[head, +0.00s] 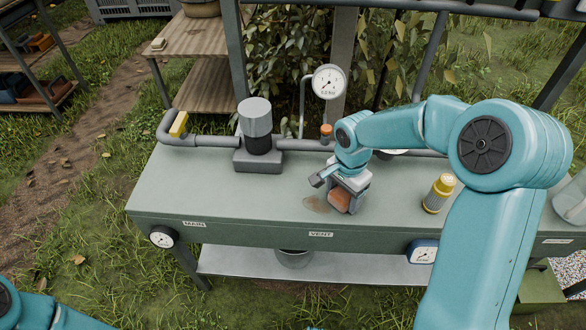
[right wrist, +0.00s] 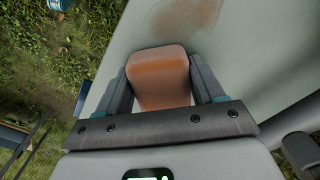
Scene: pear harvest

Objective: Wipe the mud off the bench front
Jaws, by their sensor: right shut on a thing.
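The grey-green bench (head: 230,205) stands across the middle of the head view. A brown mud smear (head: 316,204) lies on its top near the front edge, above the VENT label; it also shows at the top of the right wrist view (right wrist: 187,16). My right gripper (head: 343,193) is shut on an orange-brown sponge-like block (right wrist: 160,76). The block is just right of the smear in the head view, low over the bench top; I cannot tell whether it touches. Part of the smear may be hidden behind the block. My left gripper is out of view.
A yellow-capped bottle (head: 438,194) stands right of my right gripper. A pump-like cylinder (head: 256,125), a pipe and a pressure gauge (head: 329,82) line the back. A clear jar (head: 572,200) is at the right edge. The bench top's left front is clear.

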